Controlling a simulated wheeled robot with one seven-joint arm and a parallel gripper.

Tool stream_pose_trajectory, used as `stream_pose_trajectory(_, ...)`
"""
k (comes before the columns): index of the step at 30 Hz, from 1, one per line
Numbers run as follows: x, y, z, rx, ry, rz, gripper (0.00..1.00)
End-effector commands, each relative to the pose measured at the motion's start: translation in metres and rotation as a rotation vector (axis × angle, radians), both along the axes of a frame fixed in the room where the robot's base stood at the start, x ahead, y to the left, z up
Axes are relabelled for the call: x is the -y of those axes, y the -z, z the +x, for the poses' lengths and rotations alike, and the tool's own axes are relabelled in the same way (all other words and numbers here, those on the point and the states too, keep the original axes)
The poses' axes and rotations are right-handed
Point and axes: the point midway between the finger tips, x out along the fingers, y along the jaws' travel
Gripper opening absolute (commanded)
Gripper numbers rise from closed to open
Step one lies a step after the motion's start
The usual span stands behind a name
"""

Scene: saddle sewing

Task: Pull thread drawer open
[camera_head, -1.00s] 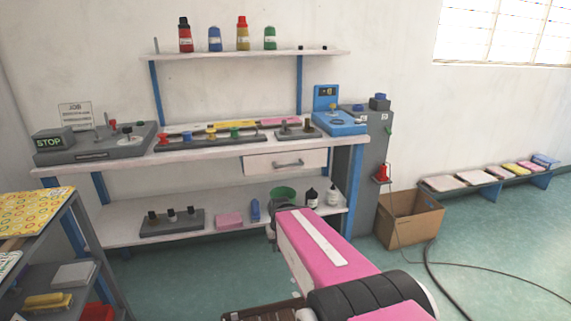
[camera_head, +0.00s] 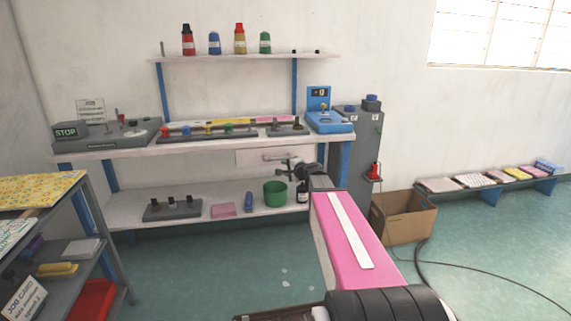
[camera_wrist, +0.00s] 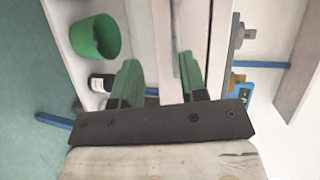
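The thread drawer (camera_head: 250,158) is a white front under the right part of the workbench, and it looks closed. Its grey bar handle (camera_head: 272,157) is partly covered by my gripper (camera_head: 286,166), which is in front of the drawer's right part. In the wrist view my gripper (camera_wrist: 158,76) has its two green fingers spread apart, with the pale drawer front (camera_wrist: 142,35) behind them. A grey strip between the fingers looks like the handle (camera_wrist: 167,45). I cannot tell whether the fingers touch it.
The workbench (camera_head: 210,147) carries spool racks and a blue device (camera_head: 328,118). On the lower shelf (camera_head: 125,208) stand a green bucket (camera_head: 275,194) and a dark bottle (camera_head: 302,192). A grey cabinet (camera_head: 366,145) and cardboard box (camera_head: 403,217) stand right. A shelf rack (camera_head: 113,265) is at left.

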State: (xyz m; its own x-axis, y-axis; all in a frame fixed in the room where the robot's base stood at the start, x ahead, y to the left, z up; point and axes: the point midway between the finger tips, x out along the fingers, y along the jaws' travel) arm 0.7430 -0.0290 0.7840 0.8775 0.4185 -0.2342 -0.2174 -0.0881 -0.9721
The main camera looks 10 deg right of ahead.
Motion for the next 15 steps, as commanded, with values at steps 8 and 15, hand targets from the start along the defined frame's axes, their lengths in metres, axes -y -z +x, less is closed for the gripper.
stream_pose_trajectory(8,0.012,-0.015,0.016,0.027,0.062,0.081,0.39)
stream_pose_trajectory(15,0.002,-0.010,0.040,0.026,0.058,0.079,0.39)
